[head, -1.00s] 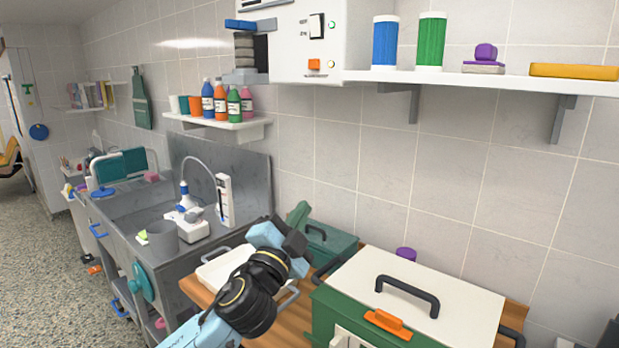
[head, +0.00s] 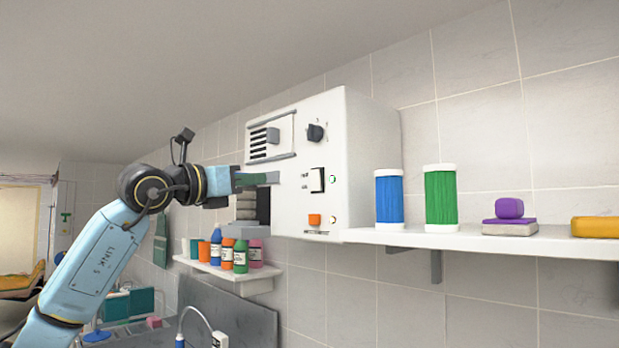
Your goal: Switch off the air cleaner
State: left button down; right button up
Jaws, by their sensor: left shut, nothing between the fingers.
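The air cleaner (head: 362,135) is a white box on the wall at the left end of a shelf. Its front has a vent (head: 264,143), a black knob (head: 315,132), a black rocker switch (head: 317,180) and an orange button (head: 314,219). My left gripper (head: 273,178) is shut and empty. Its tips are at the left part of the front, left of the rocker and about level with it; I cannot tell whether they touch the box. My right gripper is out of view.
The white shelf (head: 480,241) runs right from the air cleaner. It holds a blue canister (head: 389,200), a green canister (head: 440,198), and purple and yellow items. The wall above is clear.

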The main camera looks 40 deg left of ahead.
pick_arm(q)
jog(key=p, duration=0.8)
send_near(314, 175)
jog(key=w, duration=0.4)
jog(key=w+r, duration=0.1)
jog(key=w, duration=0.1)
jog(key=shift+w+d+r, duration=0.1)
jog(key=shift+w+d, duration=0.15)
jog(key=shift+d, duration=0.1)
jog(key=shift+w, duration=0.15)
jog(key=shift+b, duration=0.3)
